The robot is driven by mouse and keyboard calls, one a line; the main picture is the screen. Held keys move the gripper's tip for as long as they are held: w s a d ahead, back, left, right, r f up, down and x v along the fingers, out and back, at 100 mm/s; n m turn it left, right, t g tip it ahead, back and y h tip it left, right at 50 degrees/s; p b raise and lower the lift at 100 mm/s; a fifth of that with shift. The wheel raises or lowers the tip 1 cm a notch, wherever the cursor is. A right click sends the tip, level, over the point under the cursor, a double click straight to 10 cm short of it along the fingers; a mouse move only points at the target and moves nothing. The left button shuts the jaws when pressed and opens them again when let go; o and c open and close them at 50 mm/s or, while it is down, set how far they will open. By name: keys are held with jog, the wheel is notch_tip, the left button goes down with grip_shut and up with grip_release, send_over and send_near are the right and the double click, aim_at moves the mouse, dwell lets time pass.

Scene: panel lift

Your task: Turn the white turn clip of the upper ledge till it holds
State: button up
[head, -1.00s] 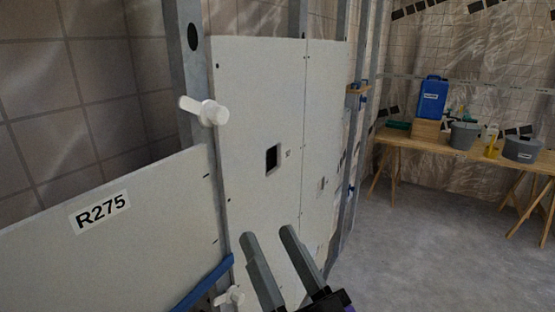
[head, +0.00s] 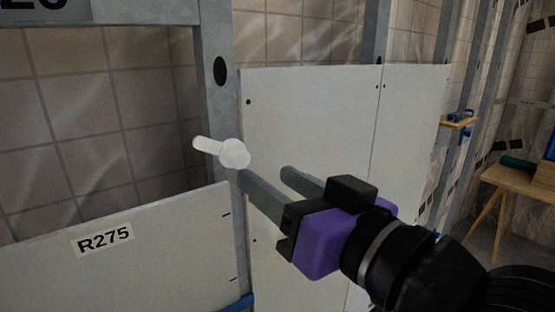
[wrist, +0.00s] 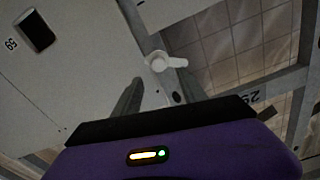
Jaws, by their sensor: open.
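The white turn clip (head: 235,154) sits on the grey metal stud, just above the top right corner of the R275 panel (head: 150,240). Its handle points left and slightly up in the head view, clear above the panel's top edge. My gripper (head: 265,177) is open and empty, with its fingertips just right of and below the clip. In the wrist view the clip (wrist: 157,62) shows ahead of my fingers, with its handle to the right. I cannot tell whether a finger touches it. The ledge itself is not clearly visible.
White wall boards (head: 310,115) are fixed right of the stud (head: 220,100). A blue piece (head: 238,304) shows at the panel's lower right. A wooden bracket (head: 459,121) and a worktable (head: 515,180) stand farther right. The bay above the panel is open.

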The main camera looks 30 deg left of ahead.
aim_at(242, 162)
jog(key=p+x, duration=0.2)
jog(key=x, duration=0.4)
jog(key=shift+w+f, duration=0.1)
jog(key=shift+f, duration=0.05)
jog(key=shift+x, duration=0.8)
jog(key=shift+f, duration=0.1)
jog(key=shift+c, duration=0.3)
grip_shut()
